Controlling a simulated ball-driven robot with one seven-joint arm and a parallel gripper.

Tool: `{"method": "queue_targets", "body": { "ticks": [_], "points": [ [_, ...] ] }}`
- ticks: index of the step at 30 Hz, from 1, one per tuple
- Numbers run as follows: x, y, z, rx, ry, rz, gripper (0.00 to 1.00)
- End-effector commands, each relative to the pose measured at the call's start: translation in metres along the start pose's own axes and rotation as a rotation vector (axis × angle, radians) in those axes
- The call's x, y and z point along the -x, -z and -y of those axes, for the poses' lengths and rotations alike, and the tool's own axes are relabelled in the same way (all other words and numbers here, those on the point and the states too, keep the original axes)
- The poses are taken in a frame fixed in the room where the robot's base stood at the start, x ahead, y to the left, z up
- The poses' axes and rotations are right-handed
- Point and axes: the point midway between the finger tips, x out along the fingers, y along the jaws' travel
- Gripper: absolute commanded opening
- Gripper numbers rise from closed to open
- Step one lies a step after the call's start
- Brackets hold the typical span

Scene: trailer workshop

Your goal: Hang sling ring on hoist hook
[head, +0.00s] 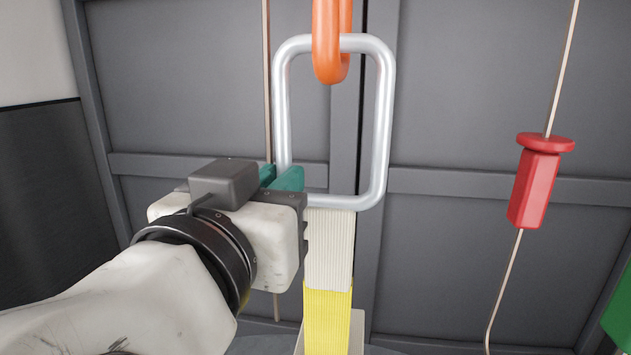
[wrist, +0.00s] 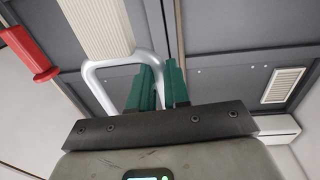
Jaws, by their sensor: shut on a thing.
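The sling ring (head: 381,120), a silver rounded rectangle, stands upright in the head view; it also shows in the wrist view (wrist: 95,82). The orange hoist hook (head: 331,68) reaches down inside the ring's top. The ring's top bar appears to run through the hook's bend, but contact is unclear. My gripper (head: 284,178) is shut on the ring's lower left side with its teal fingers, which also show in the wrist view (wrist: 159,86). The grip itself is partly hidden. A cream and yellow sling (head: 328,250) hangs from the ring's bottom bar.
A red hexagonal handle (head: 535,185) on a thin cord hangs at the right. A green thing (head: 618,320) shows at the lower right edge. Another thin cord (head: 267,90) runs behind the ring's left side. Grey panelled doors (head: 460,100) stand behind.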

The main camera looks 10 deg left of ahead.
Motion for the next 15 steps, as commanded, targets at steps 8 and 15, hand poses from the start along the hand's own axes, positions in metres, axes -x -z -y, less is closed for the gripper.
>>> {"method": "queue_targets", "body": {
  "ticks": [8,15],
  "points": [
    [0.0003,0.0011,0.0000,0.000,0.000,-0.003,0.00],
    [0.0003,0.0009,0.0000,0.000,0.000,-0.002,0.26]
  ]
}}
